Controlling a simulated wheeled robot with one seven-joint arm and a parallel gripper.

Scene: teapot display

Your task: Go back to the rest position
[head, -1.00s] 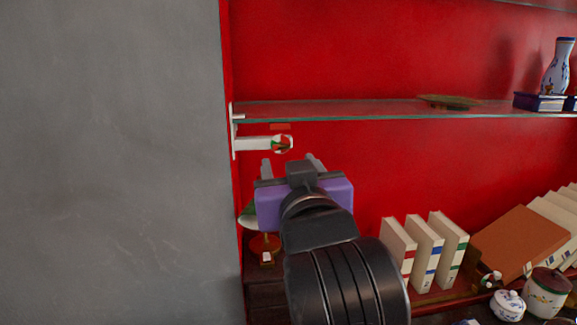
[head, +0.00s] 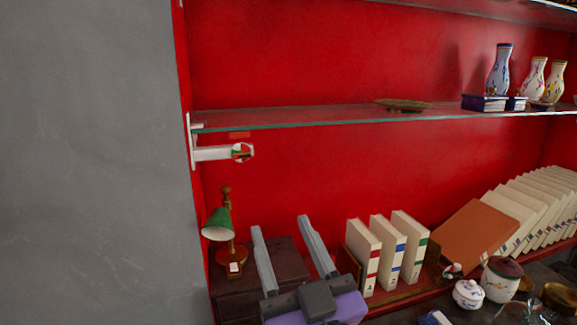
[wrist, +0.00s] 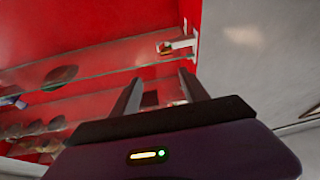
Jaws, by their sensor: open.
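My gripper (head: 285,250) is open and empty at the bottom middle of the head view, its two grey fingers pointing up and away. It stands in front of the lower left part of the red cabinet, left of the upright books, and nothing is between the fingers. In the wrist view my gripper (wrist: 158,92) also shows with its fingers apart, with the red back wall and the glass shelf beyond them.
A small lamp with a green shade (head: 219,225) stands left of my gripper. Upright white books (head: 387,250) stand to the right. A glass shelf (head: 320,118) with a white bracket (head: 212,153) runs above. A grey wall (head: 90,160) fills the left.

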